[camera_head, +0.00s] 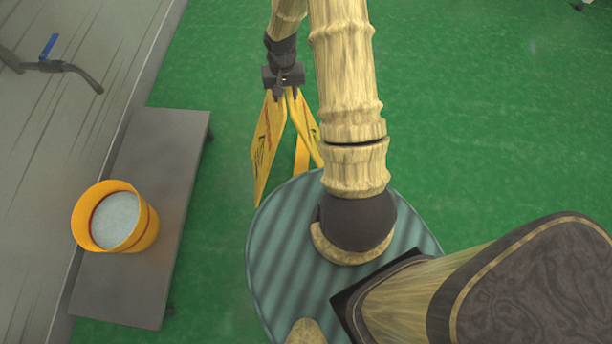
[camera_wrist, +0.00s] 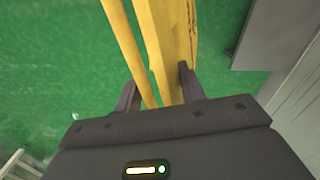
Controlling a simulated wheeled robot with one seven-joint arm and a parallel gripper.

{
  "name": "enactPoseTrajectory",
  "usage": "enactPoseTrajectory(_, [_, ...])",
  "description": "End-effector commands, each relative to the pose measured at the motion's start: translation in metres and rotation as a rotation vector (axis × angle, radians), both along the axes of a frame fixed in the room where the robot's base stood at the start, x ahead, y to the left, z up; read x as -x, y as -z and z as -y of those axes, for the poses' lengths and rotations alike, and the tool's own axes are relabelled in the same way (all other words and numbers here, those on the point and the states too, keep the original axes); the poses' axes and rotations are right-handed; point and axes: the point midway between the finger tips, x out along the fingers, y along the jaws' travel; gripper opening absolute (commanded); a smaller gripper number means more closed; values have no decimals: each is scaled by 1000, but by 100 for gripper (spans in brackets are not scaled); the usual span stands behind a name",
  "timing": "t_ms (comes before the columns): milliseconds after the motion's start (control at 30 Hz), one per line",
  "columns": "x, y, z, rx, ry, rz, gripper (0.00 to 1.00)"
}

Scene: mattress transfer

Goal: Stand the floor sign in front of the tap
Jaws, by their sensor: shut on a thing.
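The yellow floor sign (camera_head: 268,146) stands with its legs spread apart on or just above the green floor; I cannot tell whether its feet touch. My gripper (camera_head: 285,88) is shut on its top edge. In the wrist view the floor sign (camera_wrist: 168,40) runs up between the two dark fingers of my gripper (camera_wrist: 158,92). The tap (camera_head: 66,68), dark with a blue handle, sticks out from the grey wall at the upper left. It is left of the sign, with a clear gap between them.
A low grey platform (camera_head: 150,170) stands along the wall below the tap and also shows in the wrist view (camera_wrist: 275,35). An orange bucket (camera_head: 148,228) with pale contents sits on its near part. The green floor (camera_head: 500,110) to the right is clear.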

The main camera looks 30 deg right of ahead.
Motion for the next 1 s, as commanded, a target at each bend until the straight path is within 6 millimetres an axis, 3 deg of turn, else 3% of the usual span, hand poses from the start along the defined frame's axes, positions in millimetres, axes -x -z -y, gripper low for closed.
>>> enactPoseTrajectory(100, [10,-5,27,5,112,0,0])
enactPoseTrajectory(333, [21,-1,54,14,233,4,0])
enactPoseTrajectory(767, [22,3,56,15,245,4,0])
enactPoseTrajectory(1000, [23,36,56,15,243,0,0])
